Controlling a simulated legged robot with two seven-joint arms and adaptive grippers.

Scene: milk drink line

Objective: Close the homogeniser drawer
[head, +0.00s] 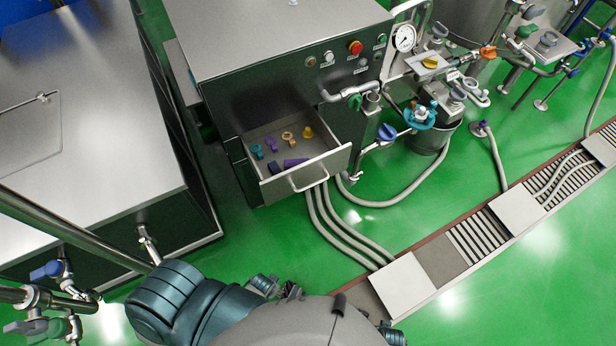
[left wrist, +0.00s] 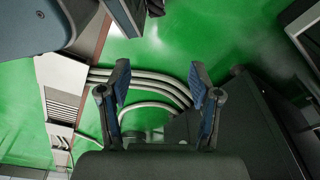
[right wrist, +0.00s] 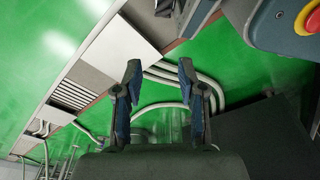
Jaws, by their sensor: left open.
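The homogeniser (head: 275,45) is a steel-topped cabinet with dark sides in the head view. Its drawer (head: 334,158) is pulled out at the lower front, with a bar handle (head: 308,184) across its face. Several small blue, teal, purple and yellow parts lie inside. My left gripper (left wrist: 159,80) is open and empty in the left wrist view, its two fingers apart over green floor and hoses. My right gripper (right wrist: 159,75) is also open and empty in the right wrist view. Neither gripper shows in the head view, and I cannot make out the drawer in the wrist views.
Grey hoses (head: 338,232) run on the floor from below the drawer to a drain channel (head: 475,236). A steel bench (head: 85,110) stands at the left. Pipes, valves and a gauge (head: 404,38) stand right of the homogeniser. Green floor in front is partly clear.

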